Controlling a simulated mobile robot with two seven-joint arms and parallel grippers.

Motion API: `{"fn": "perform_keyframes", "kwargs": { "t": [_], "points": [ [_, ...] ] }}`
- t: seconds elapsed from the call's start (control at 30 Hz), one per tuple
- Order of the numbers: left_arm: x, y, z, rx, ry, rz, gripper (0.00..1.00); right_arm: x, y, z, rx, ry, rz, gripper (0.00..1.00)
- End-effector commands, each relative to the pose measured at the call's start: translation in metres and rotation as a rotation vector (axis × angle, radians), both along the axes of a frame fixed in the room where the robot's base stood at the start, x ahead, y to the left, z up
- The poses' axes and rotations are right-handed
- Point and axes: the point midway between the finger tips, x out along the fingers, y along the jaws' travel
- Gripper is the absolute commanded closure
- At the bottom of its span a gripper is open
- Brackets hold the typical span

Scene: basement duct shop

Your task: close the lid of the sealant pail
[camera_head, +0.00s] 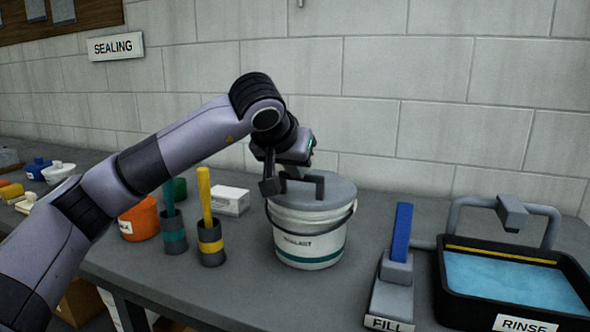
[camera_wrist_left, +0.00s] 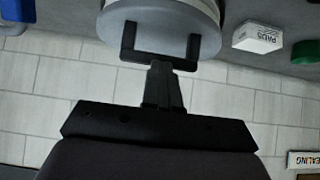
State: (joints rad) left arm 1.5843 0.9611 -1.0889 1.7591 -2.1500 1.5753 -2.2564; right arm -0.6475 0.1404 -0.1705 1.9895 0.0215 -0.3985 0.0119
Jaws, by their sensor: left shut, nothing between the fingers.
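The white sealant pail (camera_head: 309,243) stands upright on the bench, with a teal band and a wire bail around it. Its grey lid (camera_head: 338,189) lies over the top with a dark bracket handle (camera_head: 319,186); whether it is fully seated I cannot tell. The lid (camera_wrist_left: 160,38) and its handle (camera_wrist_left: 127,45) also show at the top of the left wrist view. My left gripper (camera_head: 272,184) is shut and empty, right at the lid's handle. In the left wrist view its fingers (camera_wrist_left: 161,72) overlap the handle's bar; contact is unclear. My right gripper is out of view.
Left of the pail are two tool cups (camera_head: 210,243), an orange tub (camera_head: 140,220) and a white box (camera_head: 231,201). To the right stand a fill block with a blue bar (camera_head: 402,232) and a black rinse tray (camera_head: 455,300). A block wall (camera_head: 400,100) is behind.

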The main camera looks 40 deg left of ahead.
Motion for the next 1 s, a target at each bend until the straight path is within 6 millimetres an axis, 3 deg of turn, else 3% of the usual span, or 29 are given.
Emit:
{"fn": "perform_keyframes", "kwargs": {
  "t": [0.47, 0.83, 1.0],
  "points": [
    [0.001, -0.001, 0.004, 0.001, -0.003, 0.000, 1.00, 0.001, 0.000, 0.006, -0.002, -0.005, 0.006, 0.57],
    [-0.005, -0.010, 0.049, 0.001, -0.005, -0.006, 1.00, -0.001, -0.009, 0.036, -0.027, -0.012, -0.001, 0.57],
    [-0.033, -0.017, 0.073, 0.000, -0.011, -0.006, 1.00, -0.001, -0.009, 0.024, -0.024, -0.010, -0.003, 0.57]
  ]
}}
